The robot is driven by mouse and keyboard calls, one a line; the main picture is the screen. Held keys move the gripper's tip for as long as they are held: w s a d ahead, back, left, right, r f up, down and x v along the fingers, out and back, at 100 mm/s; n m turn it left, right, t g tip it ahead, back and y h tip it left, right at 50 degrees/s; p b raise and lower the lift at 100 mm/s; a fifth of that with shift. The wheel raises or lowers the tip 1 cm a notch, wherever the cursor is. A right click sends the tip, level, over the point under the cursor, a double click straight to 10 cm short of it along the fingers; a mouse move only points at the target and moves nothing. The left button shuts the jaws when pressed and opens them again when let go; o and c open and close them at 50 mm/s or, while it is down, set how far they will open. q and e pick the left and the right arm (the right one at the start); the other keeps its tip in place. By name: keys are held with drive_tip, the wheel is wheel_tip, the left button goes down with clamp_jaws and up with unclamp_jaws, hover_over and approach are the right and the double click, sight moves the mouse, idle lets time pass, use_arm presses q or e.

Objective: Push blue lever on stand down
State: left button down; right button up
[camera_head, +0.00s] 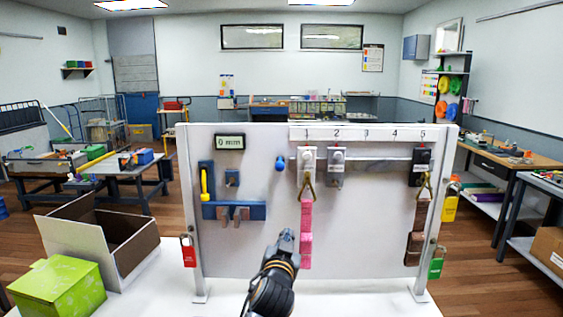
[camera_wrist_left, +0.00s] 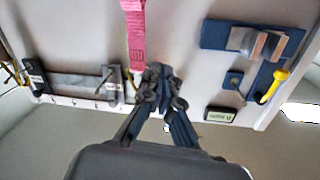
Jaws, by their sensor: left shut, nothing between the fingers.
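A blue lever (camera_head: 281,163) sticks out of the upright white panel (camera_head: 250,240), left of the first numbered position. My left gripper (camera_head: 287,236) is shut and empty in front of the panel's lower middle, below the lever and apart from it. In the left wrist view the closed fingers (camera_wrist_left: 160,75) point at the panel, beside the pink strap (camera_wrist_left: 135,45); the blue lever cannot be made out there and may be hidden behind the fingers. My right gripper is not in view.
The pink strap (camera_head: 306,230) hangs just right of my gripper. A blue fixture with a yellow handle (camera_head: 204,184) is on the panel's left. Red (camera_head: 188,250) and green (camera_head: 436,262) padlocks hang at the sides. An open box (camera_head: 75,235) and a green box (camera_head: 60,285) stand left.

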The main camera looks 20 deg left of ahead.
use_arm(q)
drive_tip(key=s+r+n+t+y, duration=0.2)
drive_tip(key=s+r+t, duration=0.1)
drive_tip(key=r, duration=1.6)
drive_tip(key=shift+s+a, duration=0.25)
drive_tip(key=shift+s, duration=0.1)
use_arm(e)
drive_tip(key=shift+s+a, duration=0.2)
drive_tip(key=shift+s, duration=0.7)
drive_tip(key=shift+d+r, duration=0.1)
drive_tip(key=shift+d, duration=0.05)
use_arm(q)
wheel_tip(320, 180, up, 3)
drive_tip(key=p, duration=0.5)
hover_over(281, 162)
drive_tip(key=s, duration=0.1)
drive_tip(key=shift+s+d+f+p, duration=0.15)
drive_tip(key=shift+s+f+p, duration=0.1)
drive_tip(key=shift+f, duration=0.85)
drive_tip(key=shift+s+d+f+p, duration=0.1)
drive_tip(key=shift+s+f+p, duration=0.1)
drive_tip(key=shift+f, duration=0.85)
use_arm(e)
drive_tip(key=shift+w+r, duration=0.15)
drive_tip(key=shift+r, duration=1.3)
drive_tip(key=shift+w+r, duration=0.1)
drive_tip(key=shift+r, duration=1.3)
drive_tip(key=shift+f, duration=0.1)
